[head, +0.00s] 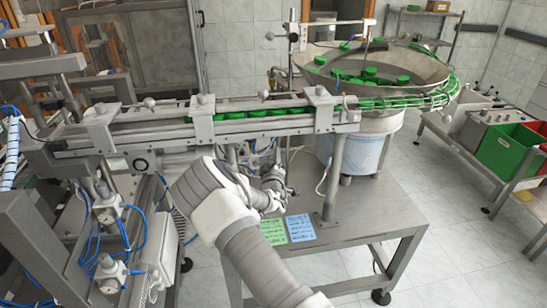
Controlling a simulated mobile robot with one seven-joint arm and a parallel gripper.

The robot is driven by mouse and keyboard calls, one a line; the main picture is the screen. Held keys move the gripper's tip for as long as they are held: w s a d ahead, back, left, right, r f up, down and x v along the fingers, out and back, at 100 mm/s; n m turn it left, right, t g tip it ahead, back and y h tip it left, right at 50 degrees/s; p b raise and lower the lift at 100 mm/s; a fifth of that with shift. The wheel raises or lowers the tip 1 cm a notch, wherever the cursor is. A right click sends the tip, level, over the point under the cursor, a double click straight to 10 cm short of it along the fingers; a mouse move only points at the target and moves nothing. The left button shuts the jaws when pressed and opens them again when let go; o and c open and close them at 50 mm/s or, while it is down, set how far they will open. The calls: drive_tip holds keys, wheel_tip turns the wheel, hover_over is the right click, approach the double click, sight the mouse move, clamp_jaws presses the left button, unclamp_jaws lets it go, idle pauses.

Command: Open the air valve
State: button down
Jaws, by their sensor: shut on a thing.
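My gripper (275,181) is below the conveyor rail, at the small metal and blue air fittings that hang there. It is shut on a small part at these fittings, which appears to be the air valve. The fingertips and the valve handle are too small and partly hidden to make out, so I cannot tell which way the handle points. My white and grey arm comes up from the bottom of the head view and bends right toward the fittings.
The conveyor rail (210,134) with green caps runs just above my gripper. The cap bowl (420,66) stands behind right. Green and blue cards (300,228) lie on the metal table (385,215). Blue hoses and valve blocks (108,272) crowd the left.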

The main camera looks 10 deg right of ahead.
idle(0.7)
drive_tip(key=a+f+m+g+y+b, duration=0.1)
drive_tip(key=a+f+m+y+b, duration=0.2)
drive_tip(key=m+b, duration=1.2)
drive_tip(key=a+f+b, duration=0.3)
drive_tip(key=f+b, duration=0.1)
drive_tip(key=b, duration=1)
drive_tip(key=shift+a+m+g, duration=0.25)
drive_tip(key=shift+m+g, duration=0.15)
drive_tip(key=shift+a, duration=0.1)
drive_tip(key=c, duration=0.5)
unclamp_jaws()
drive_tip(key=shift+r, duration=0.1)
